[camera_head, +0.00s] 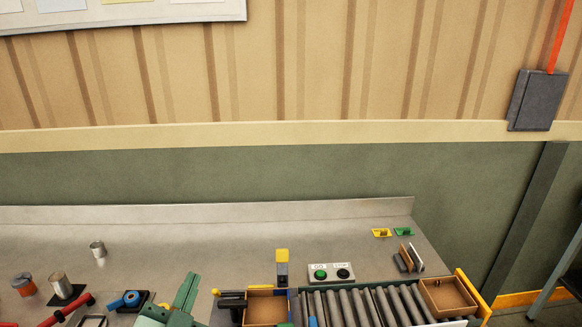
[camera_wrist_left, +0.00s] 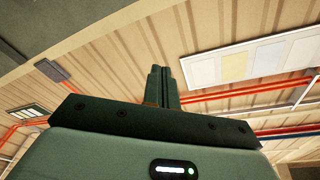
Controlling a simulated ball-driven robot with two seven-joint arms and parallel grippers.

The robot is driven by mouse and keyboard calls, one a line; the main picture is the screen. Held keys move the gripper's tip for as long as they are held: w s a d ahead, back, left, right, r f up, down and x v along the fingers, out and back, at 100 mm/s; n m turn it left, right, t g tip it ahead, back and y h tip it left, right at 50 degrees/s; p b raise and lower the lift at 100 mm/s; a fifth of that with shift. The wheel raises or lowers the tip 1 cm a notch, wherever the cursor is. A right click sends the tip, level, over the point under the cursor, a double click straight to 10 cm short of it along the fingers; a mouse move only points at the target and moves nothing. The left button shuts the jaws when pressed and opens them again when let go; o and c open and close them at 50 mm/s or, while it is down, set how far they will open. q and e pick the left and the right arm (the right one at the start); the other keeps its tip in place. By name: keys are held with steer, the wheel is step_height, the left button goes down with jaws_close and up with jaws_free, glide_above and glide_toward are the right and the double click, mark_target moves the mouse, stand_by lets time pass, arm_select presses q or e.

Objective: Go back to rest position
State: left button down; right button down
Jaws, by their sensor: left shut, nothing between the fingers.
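My left gripper (camera_head: 188,284) is at the bottom of the head view, green, pointing up over the workbench just left of an open wooden box. In the left wrist view its two fingers (camera_wrist_left: 161,82) are together with nothing between them, in front of the wall and a white board. Its arm is mostly out of frame. My right gripper does not show in either view.
The steel workbench (camera_head: 190,232) carries a roller conveyor (camera_head: 350,305), a wooden box (camera_head: 265,306) and another box (camera_head: 447,296). A button panel (camera_head: 331,272) stands behind the rollers. Cans (camera_head: 97,249) and a red-handled tool (camera_head: 68,309) are at left. The bench middle is clear.

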arm_select(q)
steer(key=s+a+f+g+y, duration=0.6)
steer(key=s+a+f+g, duration=0.65)
steer(key=s+f, duration=0.4)
steer(key=s+d+f+n+g+h+b, duration=0.1)
steer(key=d+f+b, duration=0.15)
steer(key=f, duration=1.25)
steer(key=s+d+f+g+h+b, duration=0.2)
steer(key=f+b, duration=0.2)
steer(key=f, duration=1.2)
steer(key=s+f+n+g+h+b, duration=0.1)
steer(key=s+f+n+g+b, duration=0.2)
steer(key=s+f, duration=1.7)
step_height(320, 180, down, 4)
steer(key=b, duration=0.3)
steer(key=shift+s+r+h+b, duration=0.25)
steer(key=shift+h+b, duration=0.05)
